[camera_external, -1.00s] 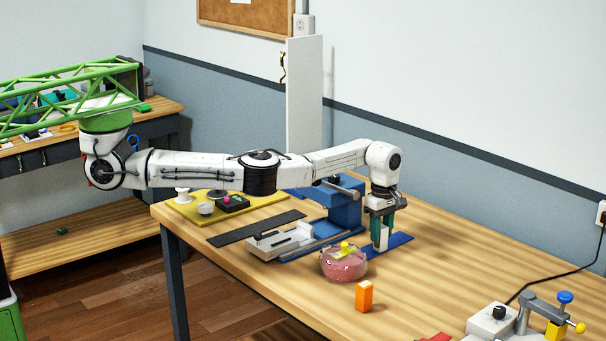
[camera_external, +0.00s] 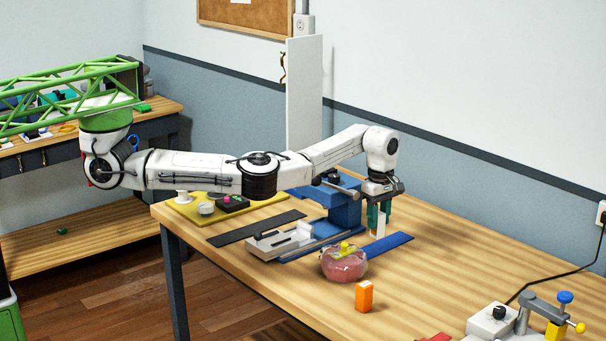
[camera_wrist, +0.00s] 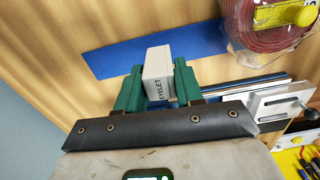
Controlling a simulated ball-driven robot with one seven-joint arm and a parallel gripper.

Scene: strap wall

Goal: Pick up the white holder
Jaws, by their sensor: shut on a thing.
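The white holder (camera_wrist: 158,70) is a pale block marked "EYELET" in the wrist view. My gripper (camera_wrist: 158,88) is shut on it, with a green finger against each side. In the external view the holder (camera_external: 381,224) shows as a small white upright piece between the fingers of my gripper (camera_external: 379,216). It is over or beside the blue strip (camera_external: 395,243). I cannot tell clearly how far its lower end is from the table.
An orange box (camera_external: 364,296) is nearer the front. A blue clamp device (camera_external: 344,208) and a white-and-grey fixture (camera_external: 280,240) lie to the left. The table's right middle is clear.

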